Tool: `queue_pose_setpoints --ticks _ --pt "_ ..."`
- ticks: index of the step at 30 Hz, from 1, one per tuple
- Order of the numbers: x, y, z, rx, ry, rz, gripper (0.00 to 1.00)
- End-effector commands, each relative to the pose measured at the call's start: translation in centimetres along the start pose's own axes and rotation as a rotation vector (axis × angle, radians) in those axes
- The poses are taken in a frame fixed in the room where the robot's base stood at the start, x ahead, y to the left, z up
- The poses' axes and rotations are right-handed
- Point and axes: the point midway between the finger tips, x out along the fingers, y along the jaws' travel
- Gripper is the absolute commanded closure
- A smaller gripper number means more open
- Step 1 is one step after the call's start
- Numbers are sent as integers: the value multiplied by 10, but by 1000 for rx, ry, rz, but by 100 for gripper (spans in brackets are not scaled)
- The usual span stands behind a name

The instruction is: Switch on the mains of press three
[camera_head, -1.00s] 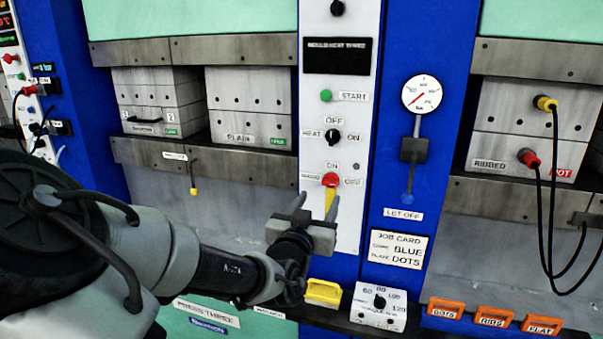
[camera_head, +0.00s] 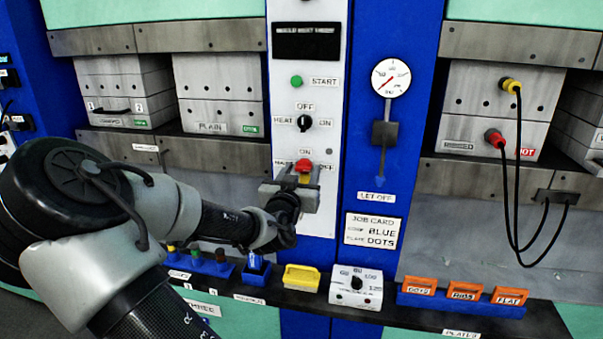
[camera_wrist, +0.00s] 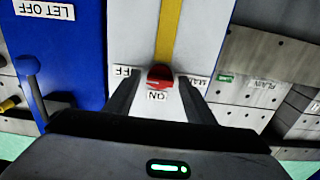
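The red mains knob (camera_head: 304,168) sits low on the white panel of press three, with ON above it and MAINS and OFF labels at its sides, partly covered. In the wrist view, which is upside down, the red knob (camera_wrist: 160,76) lies between my two fingers, with a yellow strip (camera_wrist: 169,30) running from it along the panel. My gripper (camera_head: 293,186) is at the knob, and the wrist view shows its fingers (camera_wrist: 160,97) open, with gaps on both sides of the knob. I cannot tell exactly which way the knob points.
Above are the heat knob (camera_head: 304,123), green start button (camera_head: 296,81) and dark display (camera_head: 306,42). The let-off lever (camera_head: 383,135) with its gauge is to the right. Below, a shelf holds a yellow block (camera_head: 301,278), a dial box (camera_head: 356,288) and orange tags (camera_head: 465,290).

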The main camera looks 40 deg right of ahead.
Motion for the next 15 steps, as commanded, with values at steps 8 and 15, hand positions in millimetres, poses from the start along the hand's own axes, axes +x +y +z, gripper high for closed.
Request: queue_pose_setpoints --ticks 8,15 --pt "0 0 0 0 0 0 90" --pt "0 0 0 -34 0 0 90"
